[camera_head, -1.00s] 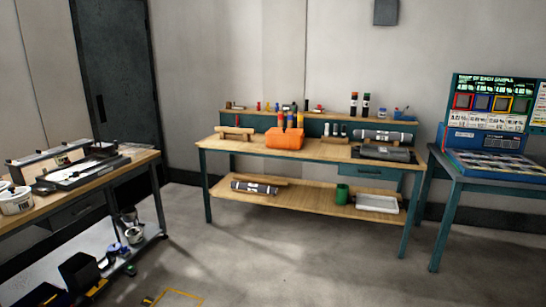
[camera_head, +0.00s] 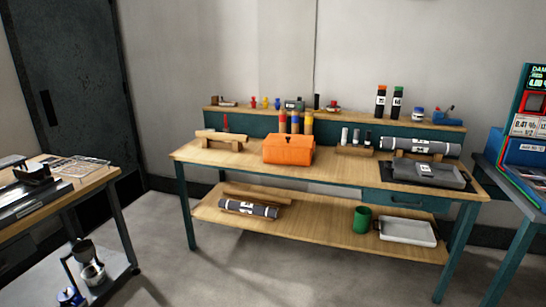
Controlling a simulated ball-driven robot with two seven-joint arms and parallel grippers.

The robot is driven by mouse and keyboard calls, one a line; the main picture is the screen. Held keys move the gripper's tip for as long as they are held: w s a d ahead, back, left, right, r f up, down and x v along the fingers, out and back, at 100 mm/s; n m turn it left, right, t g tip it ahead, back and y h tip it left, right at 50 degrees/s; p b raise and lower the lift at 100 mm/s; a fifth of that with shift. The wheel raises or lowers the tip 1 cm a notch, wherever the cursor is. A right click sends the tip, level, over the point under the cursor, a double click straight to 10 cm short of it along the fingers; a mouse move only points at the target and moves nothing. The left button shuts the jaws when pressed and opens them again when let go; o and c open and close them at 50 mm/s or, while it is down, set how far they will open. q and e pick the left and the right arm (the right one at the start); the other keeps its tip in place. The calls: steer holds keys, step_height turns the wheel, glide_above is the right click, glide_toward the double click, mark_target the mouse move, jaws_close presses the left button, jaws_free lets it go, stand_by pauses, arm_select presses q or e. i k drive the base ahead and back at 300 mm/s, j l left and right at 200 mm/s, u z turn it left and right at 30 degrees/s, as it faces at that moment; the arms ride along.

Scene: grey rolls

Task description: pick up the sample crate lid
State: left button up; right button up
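No thing in view can be surely told as the sample crate lid. On the teal table at the right edge, a blue box-like piece (camera_head: 521,150) stands behind a low blue-edged tray (camera_head: 525,186) with a patterned top. Both are cut off by the picture's edge, and I cannot tell whether either is the crate or its lid. A red and teal display board (camera_head: 533,100) rises above them. Neither of my grippers shows in the head view.
A wooden workbench (camera_head: 345,172) stands ahead, holding an orange box (camera_head: 288,149) and grey rolls (camera_head: 420,146). Its lower shelf holds a green cup (camera_head: 362,219) and white tray (camera_head: 407,231). A second table (camera_head: 85,185) stands left. Grey floor (camera_head: 300,275) is open in front.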

mark_target(273, 139)
steer(key=i+j, duration=0.1)
steer(key=i, duration=2.65)
steer(key=l+z, duration=0.05)
steer(key=l, duration=0.05)
